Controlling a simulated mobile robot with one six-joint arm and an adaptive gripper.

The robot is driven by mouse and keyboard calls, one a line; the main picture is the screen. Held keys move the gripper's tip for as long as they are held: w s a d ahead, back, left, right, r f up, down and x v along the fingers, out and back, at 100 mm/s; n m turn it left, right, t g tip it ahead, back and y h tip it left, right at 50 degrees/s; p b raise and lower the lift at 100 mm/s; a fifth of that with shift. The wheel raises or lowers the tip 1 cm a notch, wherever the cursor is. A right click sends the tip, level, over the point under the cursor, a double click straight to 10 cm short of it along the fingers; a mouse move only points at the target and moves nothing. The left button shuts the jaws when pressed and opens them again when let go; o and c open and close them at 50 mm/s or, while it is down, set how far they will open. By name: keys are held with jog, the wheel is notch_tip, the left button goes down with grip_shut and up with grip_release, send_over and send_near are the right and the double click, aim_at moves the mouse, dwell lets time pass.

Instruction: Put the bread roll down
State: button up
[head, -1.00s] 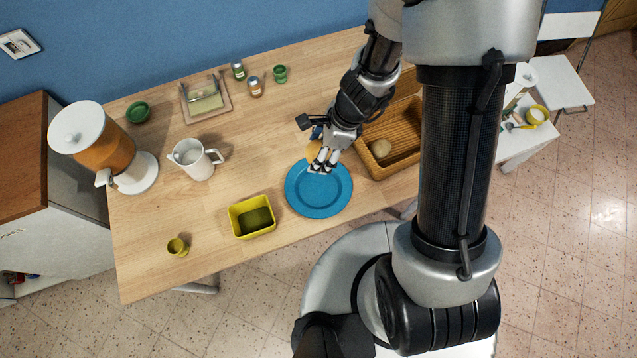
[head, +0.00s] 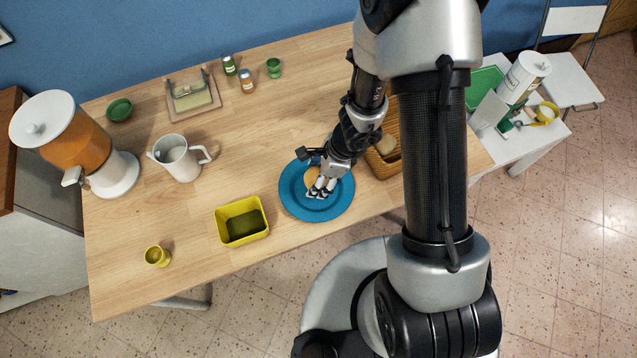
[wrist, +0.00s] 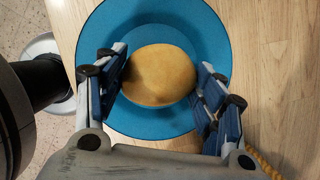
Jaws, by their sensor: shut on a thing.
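The bread roll (wrist: 158,75) is round and golden tan. My gripper (wrist: 160,82) is shut on it, with a finger on each side, in the wrist view. The blue plate (wrist: 150,18) lies directly behind the roll in that view. In the head view my gripper (head: 321,188) is over the blue plate (head: 295,205), and part of the roll (head: 312,177) shows beside the fingers. I cannot tell whether the roll touches the plate.
A wooden basket (head: 378,168) with another roll (head: 386,145) stands right of the plate, partly behind my arm. A yellow box (head: 243,220) is left of the plate. A white jug (head: 178,158) and an orange dispenser (head: 75,140) stand further left. The table (head: 250,125) between is clear.

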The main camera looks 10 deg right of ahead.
jog(key=shift+f+b, duration=0.55)
jog(key=shift+f, duration=0.95)
jog(key=shift+f, duration=0.15)
jog(key=o, duration=1.1)
jog(key=shift+c, duration=0.2)
